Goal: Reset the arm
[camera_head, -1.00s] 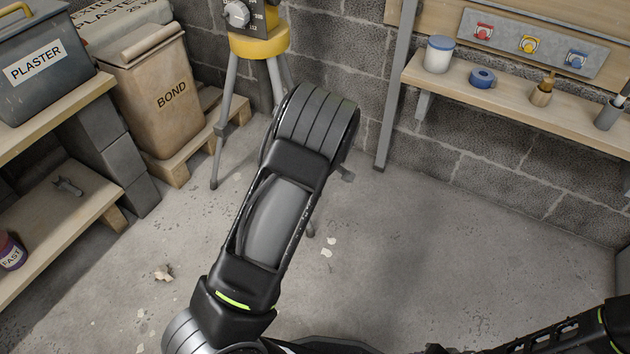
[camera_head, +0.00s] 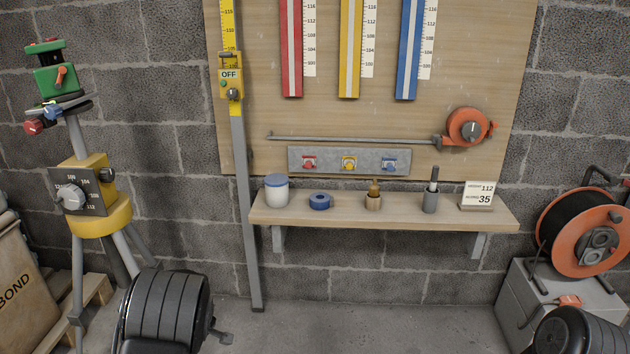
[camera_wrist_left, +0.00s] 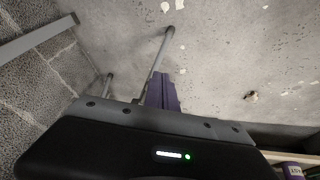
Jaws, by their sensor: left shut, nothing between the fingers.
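My left gripper (camera_wrist_left: 162,92) shows in the left wrist view, past the edge of its dark housing. Its purple-grey fingers are together with nothing between them. It hangs over the concrete floor (camera_wrist_left: 225,60), apart from any object. In the head view only a thick ribbed black link of my left arm (camera_head: 165,312) shows at the lower left; the left gripper is out of that picture. A dark link of my right arm (camera_head: 575,332) shows at the bottom right corner. My right gripper is out of both views.
A yellow tripod stand (camera_head: 100,215) is at the left, beside the BOND sack (camera_head: 20,285). A shelf (camera_head: 400,220) holds a jar (camera_head: 277,190), blue tape (camera_head: 320,202) and small items below a wooden board (camera_head: 260,100). An orange cable reel (camera_head: 585,230) sits on a grey box (camera_head: 540,300) at right.

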